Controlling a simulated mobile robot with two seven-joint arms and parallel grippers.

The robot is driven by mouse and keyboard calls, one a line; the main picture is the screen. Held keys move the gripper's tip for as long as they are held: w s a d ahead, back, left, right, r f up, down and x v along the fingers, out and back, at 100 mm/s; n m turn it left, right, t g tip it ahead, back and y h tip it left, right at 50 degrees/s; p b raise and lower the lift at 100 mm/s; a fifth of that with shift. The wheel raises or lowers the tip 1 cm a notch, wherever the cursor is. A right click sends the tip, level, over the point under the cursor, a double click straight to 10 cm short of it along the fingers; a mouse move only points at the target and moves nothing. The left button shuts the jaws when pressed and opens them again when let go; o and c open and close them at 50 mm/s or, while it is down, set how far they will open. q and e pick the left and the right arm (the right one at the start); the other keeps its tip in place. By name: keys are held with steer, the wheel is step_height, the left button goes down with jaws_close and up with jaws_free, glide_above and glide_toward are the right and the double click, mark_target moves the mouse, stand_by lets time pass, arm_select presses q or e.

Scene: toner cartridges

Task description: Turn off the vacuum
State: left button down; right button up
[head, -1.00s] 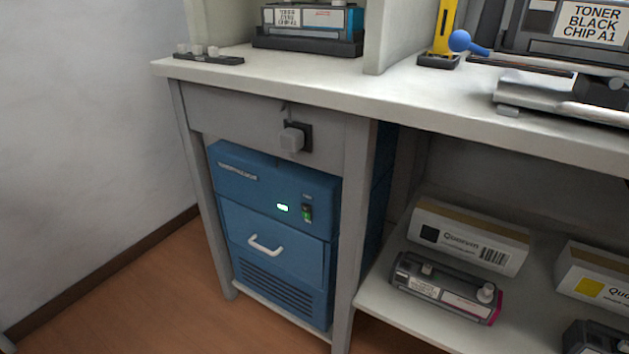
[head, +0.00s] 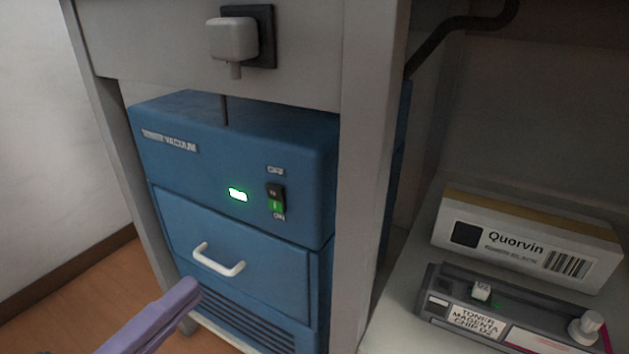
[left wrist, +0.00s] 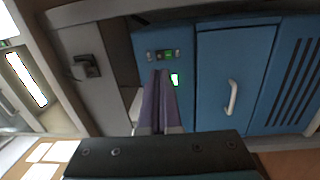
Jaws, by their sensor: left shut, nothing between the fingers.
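The blue toner vacuum (head: 235,160) stands under the bench at the left, inside the grey frame. It also shows in the left wrist view (left wrist: 209,60). Its rocker switch (head: 276,197) sits on the front between the OFF label above and the ON label below, with green showing at the ON end. A green indicator light (head: 238,194) is lit to the left of the switch. My left gripper (head: 190,291) is shut and empty, below the white drawer handle in the head view. In the left wrist view its fingers (left wrist: 160,75) point toward the switch (left wrist: 163,55). My right gripper is out of view.
A white drawer handle (head: 218,260) sticks out below the switch. A plug (head: 234,40) sits in a socket above the vacuum. On the right shelf are a Quorvin box (head: 525,238) and a magenta toner cartridge (head: 515,315). The frame's leg (head: 368,130) stands right of the vacuum.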

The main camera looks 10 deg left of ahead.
mark_target(272, 193)
arm_select(q)
steer(key=shift+w+a+f+n+t, duration=0.15)
steer(key=shift+a+n+t, duration=0.1)
steer(key=shift+a, duration=0.15)
steer(key=shift+w+a+f+n+t, duration=0.15)
steer(key=shift+a+n, duration=0.1)
steer(key=shift+a, duration=0.15)
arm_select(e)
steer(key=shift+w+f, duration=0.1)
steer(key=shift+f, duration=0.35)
arm_select(q)
steer(key=shift+s, duration=0.1)
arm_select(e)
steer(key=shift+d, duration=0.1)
arm_select(q)
steer(key=b+x, duration=0.4)
steer(key=x, duration=1)
steer(key=shift+a, duration=0.1)
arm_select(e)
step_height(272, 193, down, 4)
